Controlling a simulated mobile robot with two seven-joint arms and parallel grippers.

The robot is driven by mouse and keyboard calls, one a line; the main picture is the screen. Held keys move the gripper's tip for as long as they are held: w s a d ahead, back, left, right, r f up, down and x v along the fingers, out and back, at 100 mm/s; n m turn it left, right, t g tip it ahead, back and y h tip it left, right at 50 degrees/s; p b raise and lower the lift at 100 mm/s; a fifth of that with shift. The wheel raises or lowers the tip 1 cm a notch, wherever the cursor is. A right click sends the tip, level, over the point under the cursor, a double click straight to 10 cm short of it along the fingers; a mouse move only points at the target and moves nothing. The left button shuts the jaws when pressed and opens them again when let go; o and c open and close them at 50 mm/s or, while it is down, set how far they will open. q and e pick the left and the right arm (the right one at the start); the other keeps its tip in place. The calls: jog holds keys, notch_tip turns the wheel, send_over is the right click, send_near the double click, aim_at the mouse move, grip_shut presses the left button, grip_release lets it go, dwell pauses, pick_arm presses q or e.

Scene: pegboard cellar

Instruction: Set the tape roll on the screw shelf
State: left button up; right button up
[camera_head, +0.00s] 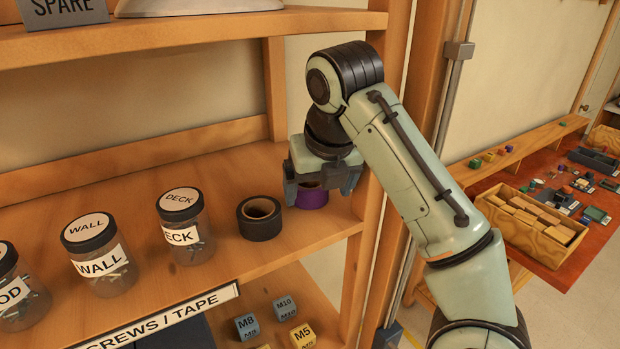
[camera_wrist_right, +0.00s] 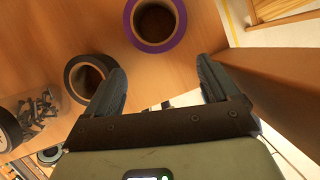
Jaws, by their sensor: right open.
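A purple tape roll (camera_head: 312,199) sits on the shelf labelled SCREWS / TAPE (camera_head: 225,262), at its right end. It also shows in the right wrist view (camera_wrist_right: 179,38), lying flat just past my fingertips. My right gripper (camera_head: 321,187) is open and points down at the purple roll, partly hiding it in the head view. In the right wrist view nothing is held between the fingers (camera_wrist_right: 159,68). A black tape roll (camera_head: 261,231) sits to the left of the purple one. My left gripper is not in view.
Jars labelled DECK (camera_head: 186,235) and WALL (camera_head: 105,265), and another jar at the left edge, stand on the same shelf. An upper shelf (camera_head: 200,31) is overhead and a wooden post (camera_head: 398,60) stands right. Labelled blocks (camera_head: 285,307) sit below. A bench with bins is at far right.

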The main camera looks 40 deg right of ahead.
jog(key=s+a, duration=0.2)
jog(key=s, duration=0.4)
jog(key=shift+s+a+b, duration=0.2)
jog(key=shift+b, duration=0.25)
